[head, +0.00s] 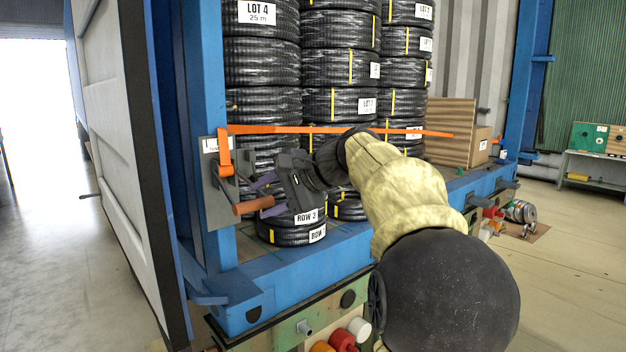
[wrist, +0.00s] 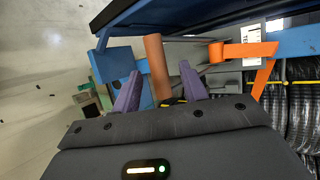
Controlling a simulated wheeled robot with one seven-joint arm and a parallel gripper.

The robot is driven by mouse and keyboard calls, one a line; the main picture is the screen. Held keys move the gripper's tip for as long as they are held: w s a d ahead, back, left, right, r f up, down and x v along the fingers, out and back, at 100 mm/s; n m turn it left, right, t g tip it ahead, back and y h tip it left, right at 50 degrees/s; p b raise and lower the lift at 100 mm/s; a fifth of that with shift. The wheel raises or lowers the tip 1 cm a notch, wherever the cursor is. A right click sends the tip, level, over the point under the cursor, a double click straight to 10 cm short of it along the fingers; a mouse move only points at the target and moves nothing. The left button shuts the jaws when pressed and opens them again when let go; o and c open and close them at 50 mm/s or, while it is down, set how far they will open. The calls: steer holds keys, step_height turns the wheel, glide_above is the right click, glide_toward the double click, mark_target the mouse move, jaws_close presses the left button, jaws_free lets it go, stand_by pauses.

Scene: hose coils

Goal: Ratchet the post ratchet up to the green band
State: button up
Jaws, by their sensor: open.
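The post ratchet (head: 218,185) is a grey plate on the blue post at the left, with an orange strap (head: 300,129) running from it across the coils. Its orange-brown handle grip (head: 252,205) sticks out towards the right. My gripper (head: 264,196) is beside the handle, with its purple fingers parted. In the wrist view, the handle grip (wrist: 157,68) appears between the two open fingers (wrist: 158,84); I cannot tell whether they touch it. A small white label (head: 210,145) is at the plate's top. I cannot make out a green band.
Stacked black hose coils (head: 262,60) stand behind the strap, with a low coil stack (head: 290,235) near my gripper. A cardboard stack (head: 450,130) is to the right. An open white door (head: 125,150) stands left of the post. Hose fittings (head: 520,211) lie on the floor at right.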

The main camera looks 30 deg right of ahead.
steer(key=b+v, duration=0.2)
steer(key=v, duration=1.1)
steer(key=shift+r, duration=0.15)
steer(key=w+a+f+n+g+h+b, duration=0.1)
steer(key=a+f+g+h, duration=0.15)
steer(key=f, duration=1.05)
steer(key=w+a+f+n+g+h+b, duration=0.1)
steer(key=a+f+h, duration=0.15)
steer(key=f, duration=1.15)
steer(key=s+a+f+n+g+h, duration=0.1)
steer(key=s+a+f+n, duration=0.1)
steer(key=s+f, duration=0.3)
steer(key=s+a+f+n+g+h+b, duration=0.1)
steer(key=s+a+f+n, duration=0.2)
steer(key=f, duration=0.7)
steer(key=s+a+f+n+g+b, duration=0.1)
steer(key=s+a+f+n, duration=0.2)
steer(key=s+f+n, duration=0.2)
step_height(320, 180, down, 3)
steer(key=shift+s+f+n+h, duration=0.1)
steer(key=shift+s+n+h, duration=0.3)
steer(key=shift+s, duration=0.55)
steer(key=shift+a, duration=0.1)
